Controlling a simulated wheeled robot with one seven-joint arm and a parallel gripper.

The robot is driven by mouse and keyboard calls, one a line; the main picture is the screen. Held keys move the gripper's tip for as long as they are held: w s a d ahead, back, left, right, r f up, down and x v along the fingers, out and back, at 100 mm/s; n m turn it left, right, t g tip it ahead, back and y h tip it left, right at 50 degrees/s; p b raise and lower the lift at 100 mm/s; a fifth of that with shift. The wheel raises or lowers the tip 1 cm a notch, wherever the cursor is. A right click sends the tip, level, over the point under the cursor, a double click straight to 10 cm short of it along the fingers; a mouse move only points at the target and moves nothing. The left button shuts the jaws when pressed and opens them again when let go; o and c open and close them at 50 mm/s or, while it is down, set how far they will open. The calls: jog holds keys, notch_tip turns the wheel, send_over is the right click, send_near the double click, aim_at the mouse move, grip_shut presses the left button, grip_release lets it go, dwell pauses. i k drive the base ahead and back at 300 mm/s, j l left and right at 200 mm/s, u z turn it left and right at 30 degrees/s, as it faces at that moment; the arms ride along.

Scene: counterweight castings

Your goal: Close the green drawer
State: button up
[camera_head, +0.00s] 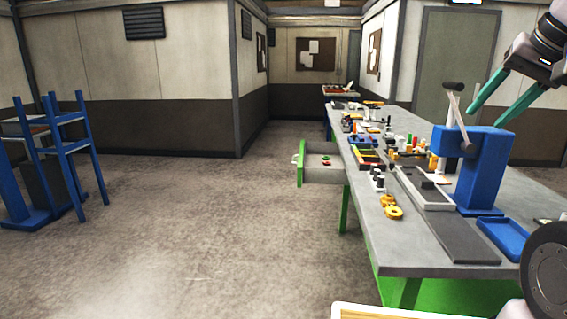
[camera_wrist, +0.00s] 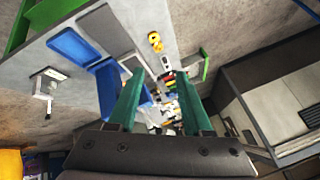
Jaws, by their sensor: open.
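The green drawer (camera_head: 303,165) stands pulled out from the left side of the long workbench (camera_head: 400,240). Its front is green with a handle, and small red and green items lie inside its grey box. In the wrist view, a green part at the bench's edge (camera_wrist: 205,66) seems to be this drawer's front. My gripper (camera_head: 487,113) is at the upper right of the head view, above the bench and far from the drawer. Its two green fingers are apart, with nothing between them. In the wrist view the gripper (camera_wrist: 160,95) also shows spread fingers.
A blue press (camera_head: 478,170) stands on the bench near my gripper, with a blue tray (camera_head: 503,237) in front. Yellow rings (camera_head: 392,210), a grey tray (camera_head: 425,190) and several small parts cover the bench top. The floor (camera_head: 230,230) left of the drawer is clear. Blue stools (camera_head: 75,150) stand far left.

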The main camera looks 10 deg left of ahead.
aim_at(309, 164)
jog(key=j+z, duration=0.25)
jog(key=j, duration=2)
jog(key=i+j, duration=0.2)
jog(key=j, duration=0.15)
jog(key=i+j, duration=0.35)
jog(key=j, duration=0.3)
jog(key=i+j, duration=0.15)
jog(key=i, duration=0.25)
jog(key=i+j+z, duration=0.1)
jog(key=i, duration=0.3)
jog(key=i+j, duration=0.25)
jog(key=i+z, duration=0.05)
jog(key=i, duration=0.05)
